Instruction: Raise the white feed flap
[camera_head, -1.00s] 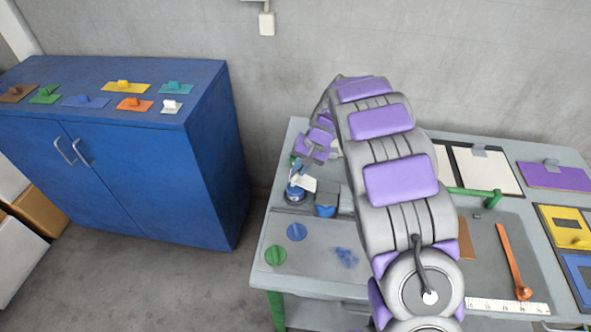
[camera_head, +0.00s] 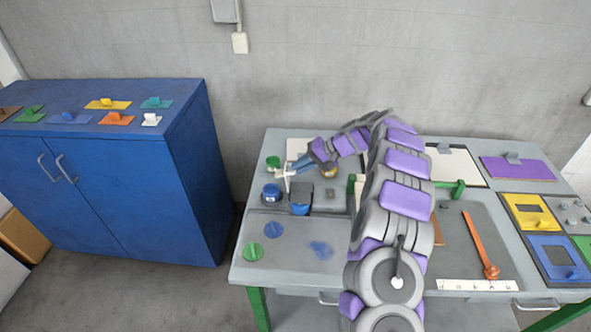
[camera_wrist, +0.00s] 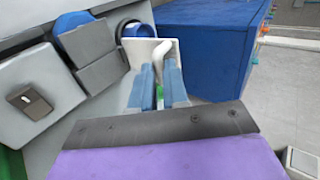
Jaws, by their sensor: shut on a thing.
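The white feed flap (camera_wrist: 139,82) shows in the wrist view as a pale plate with a curved white handle (camera_wrist: 164,52). The two blue fingers of my gripper (camera_wrist: 162,84) are shut on the handle. In the head view my gripper (camera_head: 292,170) reaches the small white flap (camera_head: 282,173) at the table's back left, above a round blue container (camera_head: 271,193). The blue ring of this container (camera_wrist: 136,31) shows behind the flap in the wrist view. My fingers hide part of the flap, and its exact tilt is hard to tell.
A grey-and-blue box (camera_head: 300,198) and a grey block (camera_head: 330,199) stand close beside the flap. A green round thing (camera_head: 273,162) is behind it. A blue cabinet (camera_head: 190,150) stands left, across a floor gap. My arm covers the table's middle.

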